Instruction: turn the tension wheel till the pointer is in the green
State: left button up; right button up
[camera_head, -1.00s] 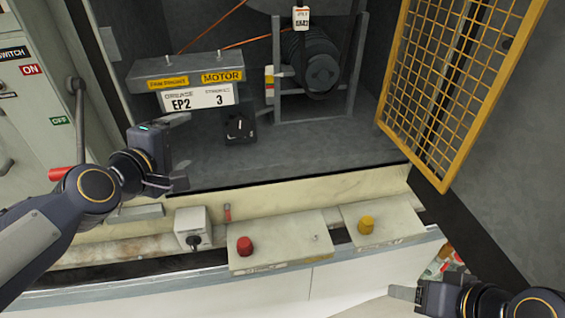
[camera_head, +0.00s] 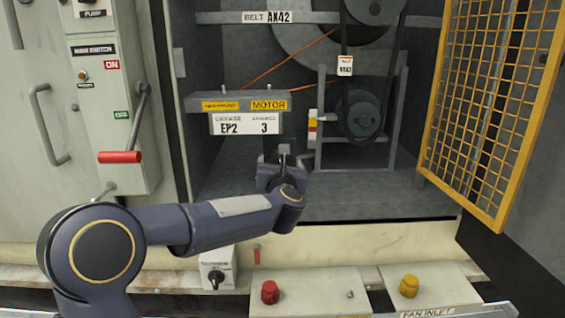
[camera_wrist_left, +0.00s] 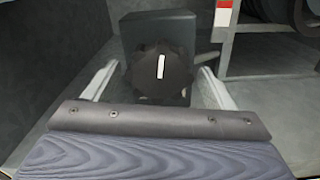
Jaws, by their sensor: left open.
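The tension wheel (camera_wrist_left: 160,72) is a dark scalloped knob with a white mark, on the front of a dark grey box (camera_wrist_left: 150,27). The mark stands nearly upright in the left wrist view. My left gripper (camera_head: 283,158) is open in front of the wheel, its fingers to the left and right of it. I cannot tell whether they touch it. In the head view the gripper mostly hides the wheel. A red, yellow and white scale strip (camera_head: 312,126) stands to the right of the wheel; its pointer and green part are too small to make out. My right gripper is out of view.
A grey bar with yellow labels (camera_head: 238,102) hangs above the wheel. The belt and motor (camera_head: 358,112) are at its right. A yellow mesh door (camera_head: 485,110) stands open on the right. A red-handled lever (camera_head: 120,157) sticks out on the left. Red (camera_head: 270,292) and yellow (camera_head: 408,286) knobs line the front ledge.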

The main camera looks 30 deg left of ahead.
pick_arm(q)
jog(key=shift+x, duration=0.95)
jog(key=c, duration=1)
